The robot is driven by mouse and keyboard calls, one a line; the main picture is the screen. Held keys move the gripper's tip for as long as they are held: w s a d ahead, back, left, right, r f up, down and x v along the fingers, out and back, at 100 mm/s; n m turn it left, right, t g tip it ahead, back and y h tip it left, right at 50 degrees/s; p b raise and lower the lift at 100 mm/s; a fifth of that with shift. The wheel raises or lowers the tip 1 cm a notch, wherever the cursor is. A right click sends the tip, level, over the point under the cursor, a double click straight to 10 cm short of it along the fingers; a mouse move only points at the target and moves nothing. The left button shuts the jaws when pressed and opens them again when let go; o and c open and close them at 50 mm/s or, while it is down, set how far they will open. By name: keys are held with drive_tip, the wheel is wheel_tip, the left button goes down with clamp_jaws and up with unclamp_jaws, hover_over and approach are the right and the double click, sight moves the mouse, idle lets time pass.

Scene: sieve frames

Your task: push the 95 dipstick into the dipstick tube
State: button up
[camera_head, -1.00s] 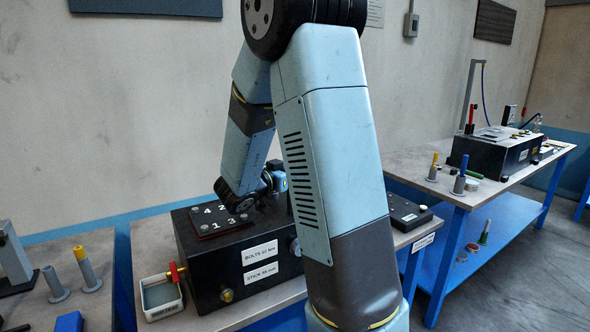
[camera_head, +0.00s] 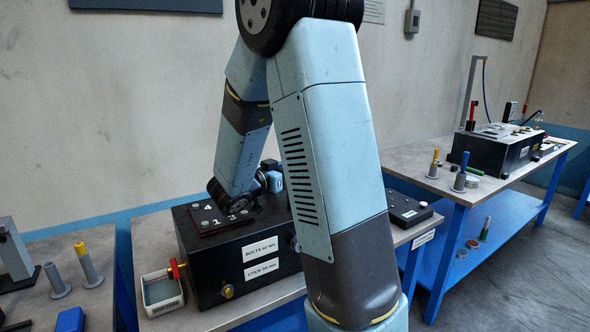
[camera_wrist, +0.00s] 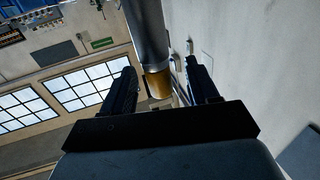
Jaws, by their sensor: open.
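My gripper (camera_wrist: 160,68) is open in the wrist view, with a finger on each side of a grey cylinder that has a brass-coloured end (camera_wrist: 158,84). I cannot tell whether this is the dipstick or whether a finger touches it. In the head view my wrist is low over the black box (camera_head: 206,275), and my arm hides the fingers. The box carries labels reading about bolts and a stick (camera_head: 262,270); the stick number looks like 95. I cannot make out the dipstick tube's mouth.
A numbered plate (camera_head: 208,226) lies on the box. A white tray (camera_head: 160,308) with a red-handled part stands left of it. A yellow-topped stick (camera_head: 84,255) stands on the left bench. Another machine (camera_head: 490,150) and coloured sticks stand on the right bench.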

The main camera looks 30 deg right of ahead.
drive_tip(key=v, duration=1.1)
drive_tip(key=shift+a, duration=0.35)
drive_tip(key=shift+s, duration=0.1)
drive_tip(key=w+a+r+n+t+y, duration=0.35)
drive_tip(key=w+r+t+y, duration=0.2)
drive_tip(key=t+y, duration=0.25)
drive_tip(key=s+a+r+n+t+y, duration=0.1)
drive_tip(key=s+a+r+n+y, duration=0.35)
drive_tip(key=y, duration=0.45)
drive_tip(key=s+d+f+n+g, duration=0.1)
drive_tip(key=s+f+n+g, duration=0.1)
drive_tip(key=s, duration=0.9)
drive_tip(key=s+d+f+n+g, duration=0.2)
drive_tip(key=s+g, duration=0.4)
drive_tip(key=s, duration=0.6)
drive_tip(key=f+n, duration=0.1)
drive_tip(key=n, duration=0.1)
drive_tip(key=shift+d+n, duration=0.2)
drive_tip(key=shift+n, duration=0.2)
